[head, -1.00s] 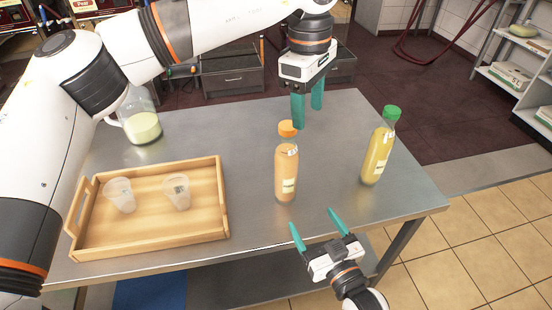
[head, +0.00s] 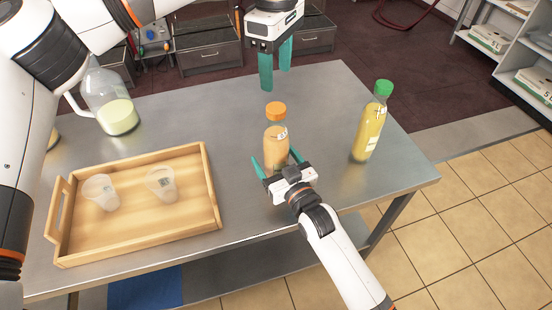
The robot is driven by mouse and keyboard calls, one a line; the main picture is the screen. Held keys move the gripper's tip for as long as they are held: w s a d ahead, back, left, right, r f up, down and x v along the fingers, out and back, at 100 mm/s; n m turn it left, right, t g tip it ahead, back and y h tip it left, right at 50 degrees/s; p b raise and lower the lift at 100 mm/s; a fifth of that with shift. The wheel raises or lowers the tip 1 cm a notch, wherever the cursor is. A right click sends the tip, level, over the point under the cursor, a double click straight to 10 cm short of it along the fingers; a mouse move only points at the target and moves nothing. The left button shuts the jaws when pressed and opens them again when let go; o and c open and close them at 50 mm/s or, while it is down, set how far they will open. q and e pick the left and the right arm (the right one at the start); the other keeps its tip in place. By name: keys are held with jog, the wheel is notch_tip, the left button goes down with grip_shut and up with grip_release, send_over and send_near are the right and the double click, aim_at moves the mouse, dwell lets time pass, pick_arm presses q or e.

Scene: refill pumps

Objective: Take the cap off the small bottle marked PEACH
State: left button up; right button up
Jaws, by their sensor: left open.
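A small bottle with an orange cap (head: 276,111) and peach-coloured contents (head: 275,138) stands upright on the steel table; its label is too small to read. The cap is on it. My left gripper (head: 275,78) is open and empty, pointing down, above and behind the cap in the picture, apart from it. My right gripper (head: 276,162) is at the lower part of this bottle, its fingers spread to either side of it. The fingers look open, and contact is not clear. The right gripper hides the bottle's base.
A yellow bottle with a green cap (head: 369,130) stands to the right on the table (head: 225,115). A wooden tray (head: 130,235) with two clear cups is at left. A glass jug (head: 117,112) stands behind it, near my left arm.

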jog(key=shift+w+a, duration=0.15)
jog(key=shift+w, duration=0.15)
jog(key=shift+w+a, duration=0.15)
jog(key=shift+w, duration=0.05)
